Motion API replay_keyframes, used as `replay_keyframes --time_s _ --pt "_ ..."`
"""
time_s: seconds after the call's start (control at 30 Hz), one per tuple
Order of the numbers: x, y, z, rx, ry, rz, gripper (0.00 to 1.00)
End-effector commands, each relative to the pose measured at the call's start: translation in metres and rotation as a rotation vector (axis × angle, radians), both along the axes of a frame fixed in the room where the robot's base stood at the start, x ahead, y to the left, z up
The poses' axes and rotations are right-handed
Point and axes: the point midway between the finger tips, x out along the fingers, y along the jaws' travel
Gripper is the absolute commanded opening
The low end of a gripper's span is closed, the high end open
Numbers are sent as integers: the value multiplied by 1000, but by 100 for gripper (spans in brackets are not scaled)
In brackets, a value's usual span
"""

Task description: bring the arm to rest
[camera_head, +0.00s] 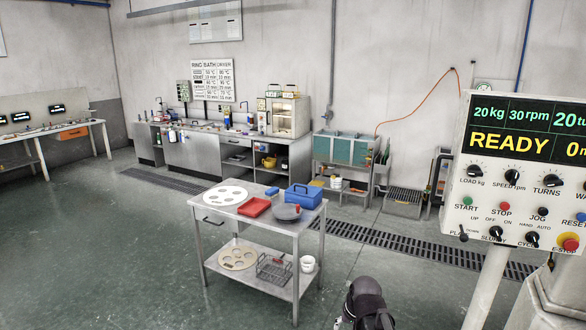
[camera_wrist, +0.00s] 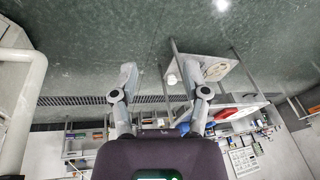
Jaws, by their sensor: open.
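My gripper (camera_wrist: 159,74) shows in the wrist view with its two grey fingers spread wide apart and nothing between them. The wrist view is upside down, with the floor at the top. In the head view, a dark rounded part of my arm shows at the bottom edge, in front of the cart and right of it; the fingers cannot be made out there. The steel cart (camera_head: 265,226) stands beyond it, apart from the arm in the picture.
The cart carries a white holed plate (camera_head: 225,195), a red tray (camera_head: 255,207), a blue box (camera_head: 303,196) and a grey disc (camera_head: 286,212). A control panel (camera_head: 520,180) reading READY stands close at right. Open floor (camera_head: 120,250) lies left; a workbench (camera_head: 230,150) lines the back wall.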

Motion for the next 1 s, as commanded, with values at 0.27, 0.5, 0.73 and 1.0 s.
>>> replay_keyframes --time_s 0.27,0.5,0.73,1.0 --pt "-80 -16 -14 -132 203 140 60" --pt "-89 -19 -15 -150 237 160 60" --pt "-89 -19 -15 -149 235 159 60" --pt "-88 -19 -15 -148 234 158 60"
